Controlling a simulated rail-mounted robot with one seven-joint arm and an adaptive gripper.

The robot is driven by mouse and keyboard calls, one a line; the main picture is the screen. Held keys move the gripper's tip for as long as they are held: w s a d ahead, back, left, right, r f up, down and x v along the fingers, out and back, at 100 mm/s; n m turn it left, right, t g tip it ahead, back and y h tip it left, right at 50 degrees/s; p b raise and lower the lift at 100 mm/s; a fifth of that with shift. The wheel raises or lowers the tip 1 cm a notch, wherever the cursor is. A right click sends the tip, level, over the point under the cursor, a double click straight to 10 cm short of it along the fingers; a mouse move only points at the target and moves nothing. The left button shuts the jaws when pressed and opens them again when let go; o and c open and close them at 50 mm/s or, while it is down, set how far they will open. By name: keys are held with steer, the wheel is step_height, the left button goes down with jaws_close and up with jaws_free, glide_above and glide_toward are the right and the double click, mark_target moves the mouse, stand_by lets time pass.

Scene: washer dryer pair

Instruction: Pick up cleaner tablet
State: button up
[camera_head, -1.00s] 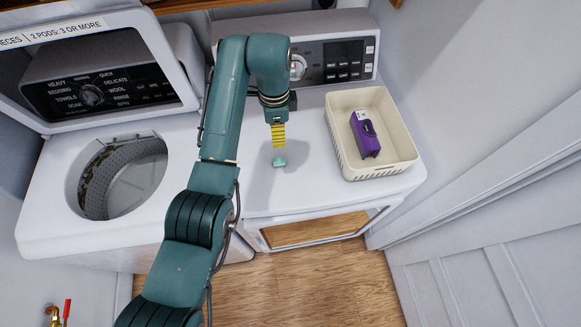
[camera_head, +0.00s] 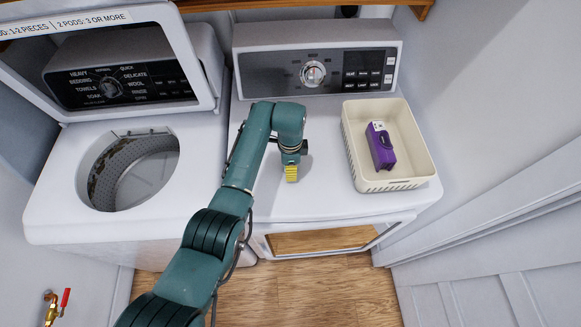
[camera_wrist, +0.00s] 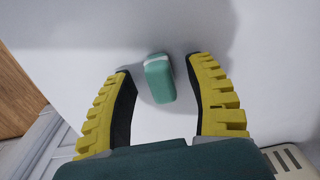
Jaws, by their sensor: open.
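The cleaner tablet (camera_wrist: 159,79) is a small teal block with a whitish end. In the wrist view it lies on the white dryer top (camera_head: 330,180), between and just ahead of my two yellow fingers, apart from both and nearer the right one. My gripper (camera_head: 291,174) is open and empty, pointing down close above the dryer top; its spread fingers show in the wrist view (camera_wrist: 160,95). In the head view the tablet is hidden by my gripper.
A cream basket (camera_head: 428,160) holding a purple packet (camera_head: 380,147) stands on the dryer's right side. The dryer's control panel (camera_head: 315,70) rises behind. The washer (camera_head: 60,210) on the left has its lid up and drum open. The dryer top around my gripper is clear.

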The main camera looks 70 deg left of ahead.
jaws_close()
stand_by(0.5)
